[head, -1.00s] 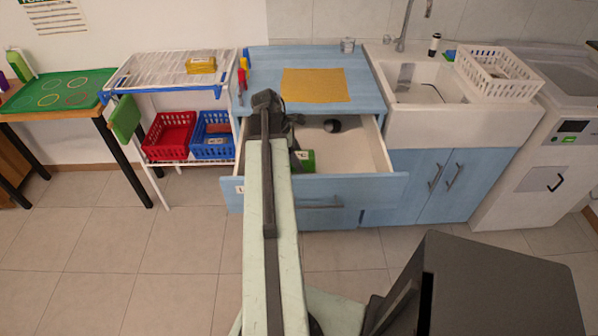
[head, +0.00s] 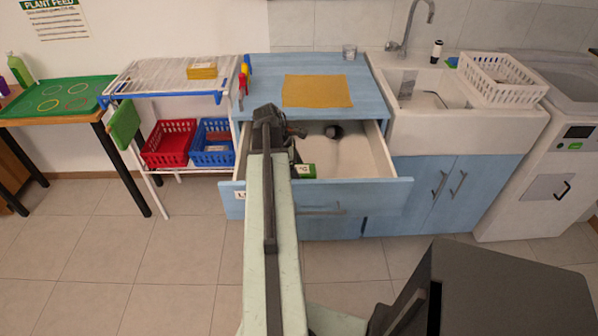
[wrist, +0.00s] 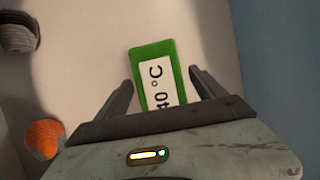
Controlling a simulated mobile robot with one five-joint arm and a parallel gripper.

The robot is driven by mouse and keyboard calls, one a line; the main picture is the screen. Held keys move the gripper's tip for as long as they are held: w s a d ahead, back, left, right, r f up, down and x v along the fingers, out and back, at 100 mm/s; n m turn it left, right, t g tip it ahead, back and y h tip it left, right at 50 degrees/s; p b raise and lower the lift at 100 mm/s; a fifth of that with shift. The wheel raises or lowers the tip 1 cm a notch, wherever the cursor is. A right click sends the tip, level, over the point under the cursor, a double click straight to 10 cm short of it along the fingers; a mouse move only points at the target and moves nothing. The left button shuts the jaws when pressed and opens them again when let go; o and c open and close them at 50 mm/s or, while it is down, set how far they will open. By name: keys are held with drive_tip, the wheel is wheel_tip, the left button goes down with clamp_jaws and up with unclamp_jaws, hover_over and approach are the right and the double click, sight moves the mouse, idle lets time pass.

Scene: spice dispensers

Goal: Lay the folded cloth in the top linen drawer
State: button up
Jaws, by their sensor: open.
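The open top drawer (head: 345,190) of the blue cabinet has a partly hidden label starting with "L". Inside it lies a green folded item (head: 306,171) with a white label; I take it to be the folded cloth. In the wrist view the green item (wrist: 153,75) reads "40 °C" and lies between my gripper's spread fingers, with gaps on both sides. My gripper (wrist: 160,85) is open over the drawer's left part. In the head view my arm hides part of the drawer and the gripper's tips.
A dark round thing (head: 333,131) is at the drawer's back; an orange ribbed thing (wrist: 43,138) is at the wrist view's left. A yellow mat (head: 316,91) lies on the blue counter. Red (head: 168,144) and blue (head: 212,143) baskets stand left, a sink (head: 440,130) right.

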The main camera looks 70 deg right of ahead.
drive_tip(key=p+v, duration=1.1)
drive_tip(key=v, duration=0.1)
drive_tip(key=shift+r, duration=0.2)
